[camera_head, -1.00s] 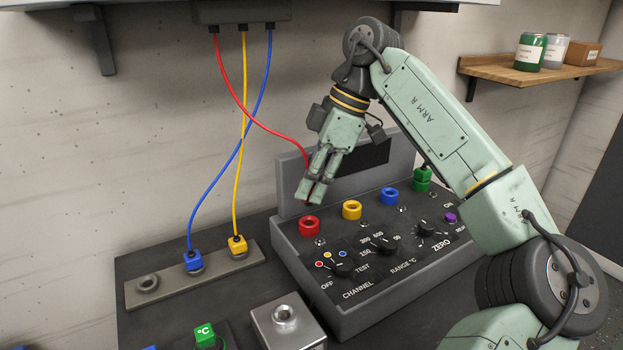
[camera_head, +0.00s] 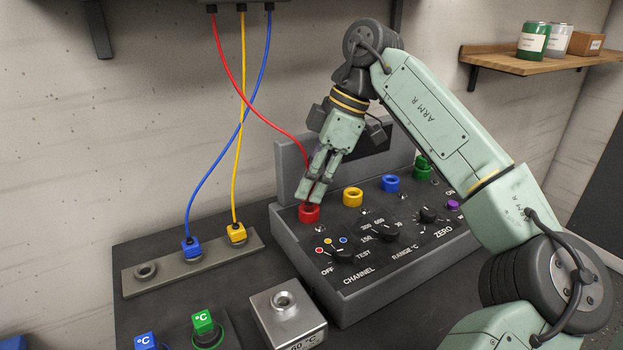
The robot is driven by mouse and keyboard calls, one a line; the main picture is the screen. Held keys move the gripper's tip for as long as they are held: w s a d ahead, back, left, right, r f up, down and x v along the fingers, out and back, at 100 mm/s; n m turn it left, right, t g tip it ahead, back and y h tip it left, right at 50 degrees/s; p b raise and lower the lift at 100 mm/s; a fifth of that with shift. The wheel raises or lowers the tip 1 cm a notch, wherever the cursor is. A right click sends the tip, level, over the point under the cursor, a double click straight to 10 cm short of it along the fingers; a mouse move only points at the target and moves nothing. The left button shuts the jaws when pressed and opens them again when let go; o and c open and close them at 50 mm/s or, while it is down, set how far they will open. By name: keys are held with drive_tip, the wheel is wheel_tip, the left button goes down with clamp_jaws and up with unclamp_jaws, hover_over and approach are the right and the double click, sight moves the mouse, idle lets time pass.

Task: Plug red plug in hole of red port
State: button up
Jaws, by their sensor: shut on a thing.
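My gripper (camera_head: 311,196) is shut and points down just above the red port (camera_head: 309,214) on the grey control box. The red cable (camera_head: 259,122) hangs from the overhead box and runs down to between my fingers. The red plug at its end is hidden by the fingers. The red port is a round socket at the left end of the panel's back row. My fingertips partly overlap its rim in the picture. I cannot tell whether the plug has entered the hole.
Yellow (camera_head: 353,198) and blue (camera_head: 391,184) ports are right of the red one; a green plug (camera_head: 423,168) stands beyond. Blue (camera_head: 191,248) and yellow (camera_head: 236,233) plugs sit in a holder strip (camera_head: 207,258) at left. A metal block (camera_head: 288,318) stands in front.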

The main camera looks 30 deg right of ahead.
drive_tip(key=shift+f+b, duration=0.65)
drive_tip(key=shift+f, duration=0.35)
idle(0.4)
drive_tip(key=o, duration=1)
drive_tip(key=shift+r, duration=0.1)
drive_tip(key=shift+r+p, duration=2.05)
drive_tip(key=shift+r, duration=1.65)
